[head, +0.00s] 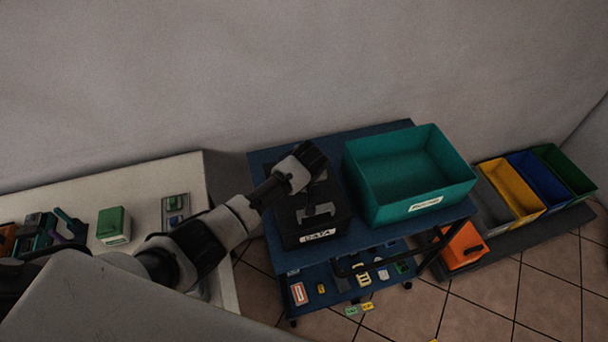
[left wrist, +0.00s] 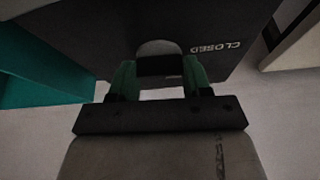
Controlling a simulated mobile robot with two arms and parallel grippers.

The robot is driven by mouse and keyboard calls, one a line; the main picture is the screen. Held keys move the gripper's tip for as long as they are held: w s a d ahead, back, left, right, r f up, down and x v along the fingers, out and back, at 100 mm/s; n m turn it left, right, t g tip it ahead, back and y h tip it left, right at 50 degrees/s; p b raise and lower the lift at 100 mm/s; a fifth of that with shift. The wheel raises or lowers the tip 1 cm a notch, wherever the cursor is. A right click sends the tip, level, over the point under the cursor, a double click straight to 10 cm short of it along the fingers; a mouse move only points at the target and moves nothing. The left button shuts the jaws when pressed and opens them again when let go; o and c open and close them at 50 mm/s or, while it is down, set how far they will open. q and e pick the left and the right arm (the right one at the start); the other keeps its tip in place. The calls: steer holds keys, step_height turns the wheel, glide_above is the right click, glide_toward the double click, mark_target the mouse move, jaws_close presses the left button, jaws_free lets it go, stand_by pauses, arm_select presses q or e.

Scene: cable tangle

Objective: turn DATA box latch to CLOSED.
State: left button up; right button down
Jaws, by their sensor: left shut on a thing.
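The black DATA box (head: 318,237), with a white DATA label on its front, stands on the left part of the blue cart top in the head view. My left gripper (head: 312,160) is over the box's top. In the left wrist view, the green fingers of my left gripper (left wrist: 158,78) are shut on the dark latch (left wrist: 158,64), in front of a grey rounded piece. The CLOSED marking (left wrist: 215,47) shows upside down on the box face, right of the latch. The latch's exact angle is hard to tell. My right gripper is not in view.
A teal bin (head: 417,202) stands close to the right of the box on the blue cart (head: 270,158). Small parts lie on the lower shelf. A white table (head: 190,172) with a green box (head: 113,225) is at left. Coloured bins (head: 512,190) stand at right.

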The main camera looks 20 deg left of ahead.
arm_select(q)
steer(key=shift+n, duration=0.5)
steer(key=shift+y, duration=0.3)
steer(key=o, duration=0.9)
steer(key=shift+r, duration=0.15)
steer(key=v, duration=1)
steer(key=shift+d+r+b, duration=0.1)
steer(key=shift+r+b, duration=0.2)
steer(key=shift+s+f, duration=0.1)
